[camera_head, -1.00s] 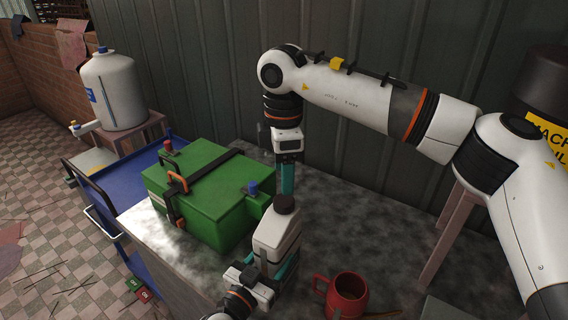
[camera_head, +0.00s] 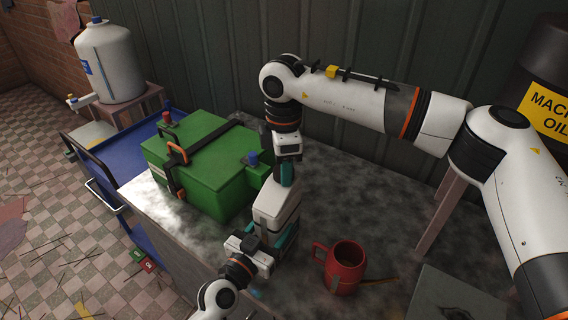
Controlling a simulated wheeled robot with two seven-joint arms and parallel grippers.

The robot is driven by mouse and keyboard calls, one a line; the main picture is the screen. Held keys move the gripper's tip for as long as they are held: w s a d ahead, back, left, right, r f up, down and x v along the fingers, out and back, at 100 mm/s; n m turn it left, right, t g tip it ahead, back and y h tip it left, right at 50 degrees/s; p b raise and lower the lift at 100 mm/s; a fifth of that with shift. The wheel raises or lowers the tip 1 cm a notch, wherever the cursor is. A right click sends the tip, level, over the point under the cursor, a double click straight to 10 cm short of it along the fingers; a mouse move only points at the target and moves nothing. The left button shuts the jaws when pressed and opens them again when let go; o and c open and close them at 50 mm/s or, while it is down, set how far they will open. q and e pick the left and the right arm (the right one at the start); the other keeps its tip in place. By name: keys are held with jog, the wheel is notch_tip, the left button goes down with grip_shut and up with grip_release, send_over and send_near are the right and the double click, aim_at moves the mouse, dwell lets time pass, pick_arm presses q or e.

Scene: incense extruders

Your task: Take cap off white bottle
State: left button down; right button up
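The white bottle (camera_head: 275,211) stands upright on the grey worktop, in front of the green box's right end. My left gripper (camera_head: 279,239) comes from below and has its teal fingers closed around the bottle's lower body. My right gripper (camera_head: 287,174) points down from above, with its fingers at the bottle's top. The dark cap is mostly hidden by these fingers, and I cannot tell whether they are closed on it.
A green box (camera_head: 205,160) with a black strap and orange handles stands left of the bottle. A red mug (camera_head: 346,268) stands to the right. A grey panel (camera_head: 455,300) lies front right. A blue cart (camera_head: 130,178) and a large white jug (camera_head: 108,62) are at left.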

jog(key=c, duration=0.4)
